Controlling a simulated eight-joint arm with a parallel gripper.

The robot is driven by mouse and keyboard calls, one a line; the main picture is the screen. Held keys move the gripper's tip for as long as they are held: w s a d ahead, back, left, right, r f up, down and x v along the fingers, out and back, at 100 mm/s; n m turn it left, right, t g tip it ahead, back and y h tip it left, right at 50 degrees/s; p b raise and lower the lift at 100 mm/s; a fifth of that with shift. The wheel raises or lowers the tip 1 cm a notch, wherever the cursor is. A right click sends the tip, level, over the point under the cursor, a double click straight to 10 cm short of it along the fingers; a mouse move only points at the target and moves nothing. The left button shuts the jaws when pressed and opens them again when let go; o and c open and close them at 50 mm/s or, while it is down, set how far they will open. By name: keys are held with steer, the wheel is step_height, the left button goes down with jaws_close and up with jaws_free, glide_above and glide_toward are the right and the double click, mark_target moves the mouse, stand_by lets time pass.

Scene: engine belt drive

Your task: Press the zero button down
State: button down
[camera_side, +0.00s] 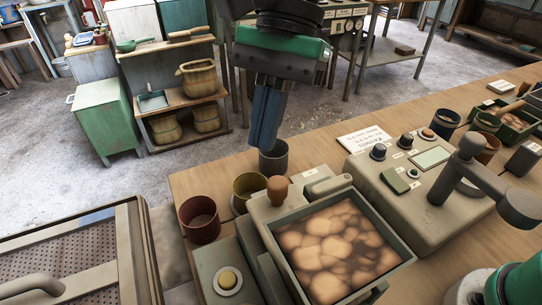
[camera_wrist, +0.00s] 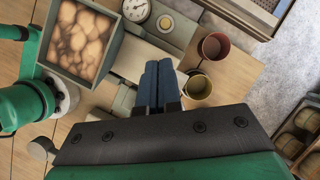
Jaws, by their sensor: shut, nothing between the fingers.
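A round yellowish button (camera_side: 228,280) in a pale ring sits on a grey box at the lower middle of the side view. It also shows in the wrist view (camera_wrist: 166,23), beside a white dial (camera_wrist: 136,9). No lettering on it is readable, so I cannot confirm that it is the zero button. My gripper (camera_side: 263,143) has its blue fingers together with nothing between them, pointing down near a dark grey cup at the table's far edge. In the wrist view the gripper (camera_wrist: 158,66) is below the button in the picture and apart from it.
A square tray of brown kernels (camera_side: 332,250) stands beside the button box. A red cup (camera_side: 199,219), an olive cup (camera_side: 249,190) and the dark cup (camera_side: 274,160) stand nearby. A console (camera_side: 425,215) with knobs and a lever is at the right.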

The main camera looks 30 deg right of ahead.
steer(key=s+a+f+m+g+h, duration=0.1)
steer(key=s+a+f+m+g, duration=0.2)
steer(key=a, duration=0.4)
steer(key=g, duration=0.1)
glide_above(228, 275)
step_height(228, 275, down, 3)
steer(key=shift+f, duration=0.25)
steer(key=shift+f, duration=4.4)
steer(key=shift+f, duration=0.4)
